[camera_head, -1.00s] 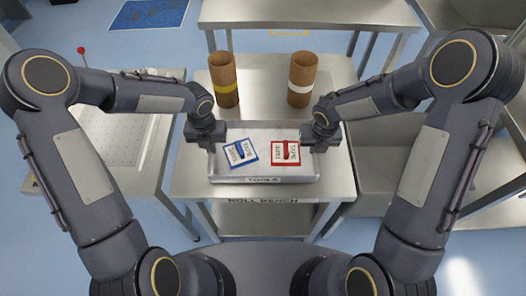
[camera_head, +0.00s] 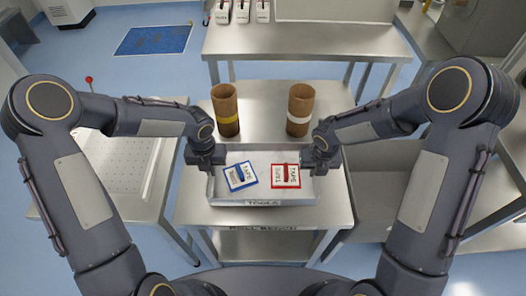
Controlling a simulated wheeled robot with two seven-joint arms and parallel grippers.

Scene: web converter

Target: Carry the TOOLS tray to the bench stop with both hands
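The TOOLS tray (camera_head: 262,203) is a shallow metal tray with a white label on its front wall. It is at the front of the roll bench (camera_head: 335,213), and I cannot tell whether it rests on the top or hangs just above it. A blue-edged tape card (camera_head: 240,177) and a red-edged tape card (camera_head: 286,176) lie in it. My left gripper (camera_head: 208,164) is at the tray's left side wall and my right gripper (camera_head: 318,163) at its right side wall. Their fingers are hidden at the walls, but both appear to grip them. No bench stop is clearly visible.
A perforated metal table (camera_head: 120,165) is at left. Another steel table (camera_head: 300,40) stands behind. A grey bin (camera_head: 380,190) is at right.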

